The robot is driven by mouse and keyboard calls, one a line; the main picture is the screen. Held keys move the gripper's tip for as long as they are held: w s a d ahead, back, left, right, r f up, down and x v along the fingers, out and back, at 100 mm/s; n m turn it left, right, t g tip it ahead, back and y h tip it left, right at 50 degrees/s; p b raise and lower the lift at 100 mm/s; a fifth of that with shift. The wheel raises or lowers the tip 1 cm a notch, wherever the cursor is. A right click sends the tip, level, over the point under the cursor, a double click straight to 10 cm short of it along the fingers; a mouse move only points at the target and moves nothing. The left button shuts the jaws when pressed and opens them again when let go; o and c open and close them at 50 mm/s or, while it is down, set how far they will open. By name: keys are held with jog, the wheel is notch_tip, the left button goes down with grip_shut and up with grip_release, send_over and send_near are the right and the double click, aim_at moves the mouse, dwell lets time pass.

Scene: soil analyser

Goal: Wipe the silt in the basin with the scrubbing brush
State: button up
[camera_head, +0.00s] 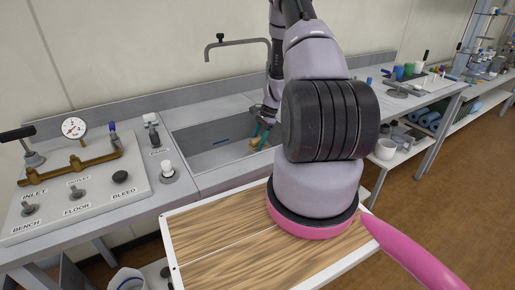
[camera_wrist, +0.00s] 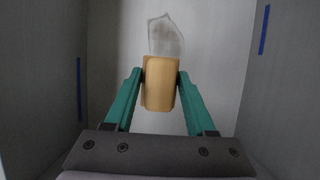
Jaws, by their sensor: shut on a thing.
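The basin (camera_head: 190,135) is a grey rectangular sink left of my arm in the head view; its grey walls (camera_wrist: 288,85) surround my gripper in the wrist view. My gripper (camera_head: 261,134) reaches down into the basin near its right side. Its teal fingers are shut on the tan scrubbing brush (camera_wrist: 159,88), one on each side; the brush also shows in the head view (camera_head: 256,143). A pale, greyish translucent patch (camera_wrist: 166,36), likely silt, shows just beyond the brush. I cannot tell whether the brush touches it, and its bristles are hidden.
A curved tap (camera_head: 237,42) stands behind the basin. A panel with a gauge (camera_head: 74,128) and brass pipe is at the left. A wooden-topped surface (camera_head: 215,245) lies in front, under my arm.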

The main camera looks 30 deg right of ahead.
jog(key=shift+r, duration=1.25)
jog(key=shift+r, duration=0.1)
notch_tip(320, 180, up, 13)
jog(key=a+n+g+h, duration=0.4)
jog(key=a+n, duration=0.9)
jog(key=n, duration=0.4)
jog(key=shift+f+h, duration=0.3)
jog(key=shift+f, duration=0.15)
